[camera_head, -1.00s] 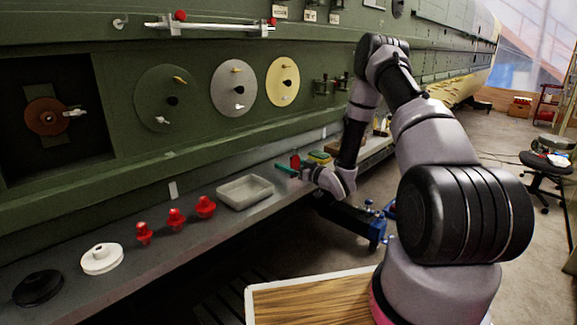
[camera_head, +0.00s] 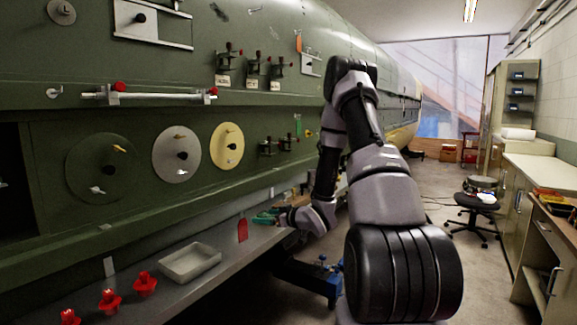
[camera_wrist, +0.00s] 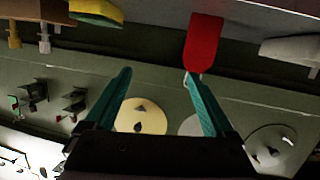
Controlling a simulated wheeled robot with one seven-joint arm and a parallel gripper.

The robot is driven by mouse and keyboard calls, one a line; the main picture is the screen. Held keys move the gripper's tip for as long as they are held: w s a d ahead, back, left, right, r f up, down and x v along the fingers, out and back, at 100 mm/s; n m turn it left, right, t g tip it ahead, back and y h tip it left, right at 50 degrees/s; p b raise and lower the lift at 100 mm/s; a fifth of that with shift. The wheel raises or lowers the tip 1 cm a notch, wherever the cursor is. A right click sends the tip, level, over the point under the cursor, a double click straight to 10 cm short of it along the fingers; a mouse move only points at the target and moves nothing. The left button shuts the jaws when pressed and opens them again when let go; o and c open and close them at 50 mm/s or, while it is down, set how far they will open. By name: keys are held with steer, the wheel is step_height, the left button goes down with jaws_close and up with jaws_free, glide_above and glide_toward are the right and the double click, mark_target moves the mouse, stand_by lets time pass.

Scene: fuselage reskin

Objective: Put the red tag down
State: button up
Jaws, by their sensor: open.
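The red tag (camera_head: 243,229) is upright at the grey shelf, just left of and below my gripper's green fingers (camera_head: 264,216). In the wrist view the red tag (camera_wrist: 204,40) is beyond the tip of the right finger, its narrow end and small loop close to that tip. I cannot tell whether the loop touches the finger, or whether the tag rests on the shelf. My gripper (camera_wrist: 158,76) is open, with its two fingers wide apart and nothing between them.
A pale empty tray (camera_head: 190,263) sits on the shelf (camera_head: 222,283), left of the tag. Several red knobbed parts (camera_head: 109,302) stand farther left. A yellow-green block (camera_wrist: 97,12) is near the tag. The green fuselage wall (camera_head: 60,240) with round discs runs behind the shelf.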

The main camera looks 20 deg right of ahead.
steer(key=s+d+r+m+g+h, duration=0.1)
steer(key=d+r+m+h, duration=0.15)
steer(key=r, duration=0.45)
steer(key=s+d+r+m+h, duration=0.1)
steer(key=d+r+h, duration=0.15)
steer(key=r, duration=0.45)
steer(key=s+r+m+g+h, duration=0.2)
steer(key=s+r+m+h, duration=0.1)
steer(key=s+r, duration=0.45)
steer(key=s+a+r+m+g+y, duration=0.1)
steer(key=s+a+r, duration=0.1)
steer(key=s, duration=0.6)
steer(key=s+a+r+m+g+y, duration=0.1)
steer(key=s+a+r, duration=0.2)
steer(key=s, duration=0.5)
steer(key=s+a+r+m+g+y, duration=0.1)
steer(key=s+a+r+m, duration=0.1)
steer(key=s, duration=0.7)
steer(key=shift+a+r+g, duration=0.3)
steer(key=shift+a, duration=0.55)
